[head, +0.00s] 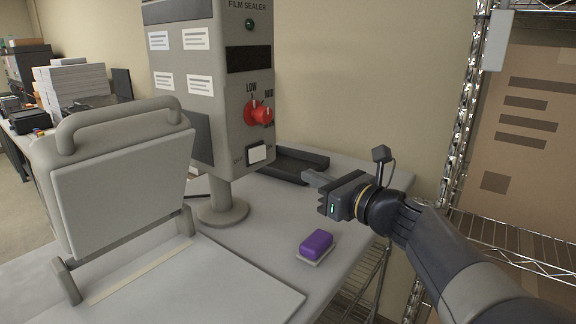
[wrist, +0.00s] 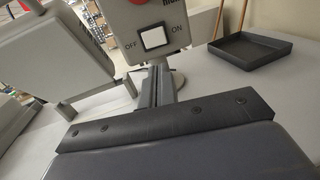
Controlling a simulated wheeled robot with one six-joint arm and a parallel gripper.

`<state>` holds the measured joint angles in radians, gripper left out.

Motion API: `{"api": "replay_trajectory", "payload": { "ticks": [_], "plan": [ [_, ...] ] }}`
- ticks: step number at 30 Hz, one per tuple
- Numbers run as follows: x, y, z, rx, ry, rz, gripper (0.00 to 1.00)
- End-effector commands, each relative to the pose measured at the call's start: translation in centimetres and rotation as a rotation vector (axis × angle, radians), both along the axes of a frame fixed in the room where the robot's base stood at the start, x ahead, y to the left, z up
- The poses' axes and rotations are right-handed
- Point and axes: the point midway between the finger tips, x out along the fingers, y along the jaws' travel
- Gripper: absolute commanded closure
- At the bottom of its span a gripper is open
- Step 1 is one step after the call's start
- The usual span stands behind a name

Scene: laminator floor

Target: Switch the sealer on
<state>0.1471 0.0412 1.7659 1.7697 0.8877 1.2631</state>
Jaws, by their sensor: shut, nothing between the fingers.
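The film sealer (head: 190,90) is a tall grey box on a round-footed post on the table. Its white rocker switch (head: 257,154) is low on the narrow front face, under a red knob (head: 259,113). In the wrist view the switch (wrist: 154,38) sits between the words OFF and ON; I cannot tell which side is pressed. A small round lamp (head: 249,25) near the top looks dark green. My gripper (head: 312,180) is shut and empty, to the right of the switch and apart from it, its fingers pointing toward the sealer. In the wrist view the fingers (wrist: 151,88) reach up below the switch.
A purple block on a pale pad (head: 316,243) lies on the table below my gripper. A dark tray (head: 290,163) lies behind, right of the post. The raised press lid (head: 125,185) stands at left. A wire rack (head: 470,120) stands close at right.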

Motion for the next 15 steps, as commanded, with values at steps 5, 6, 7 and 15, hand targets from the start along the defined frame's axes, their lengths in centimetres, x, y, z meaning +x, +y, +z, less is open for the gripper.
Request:
{"api": "replay_trajectory", "payload": {
  "ticks": [5,6,7,15],
  "plan": [
    [2.1,1.9,0.1,0.000,0.003,0.004,1.00],
    [2.7,2.5,0.1,0.000,0.004,0.005,1.00],
    [3.2,2.9,0.0,0.000,0.004,0.005,1.00],
    [7.4,6.6,0.1,0.000,0.004,0.003,1.00]
  ]
}}
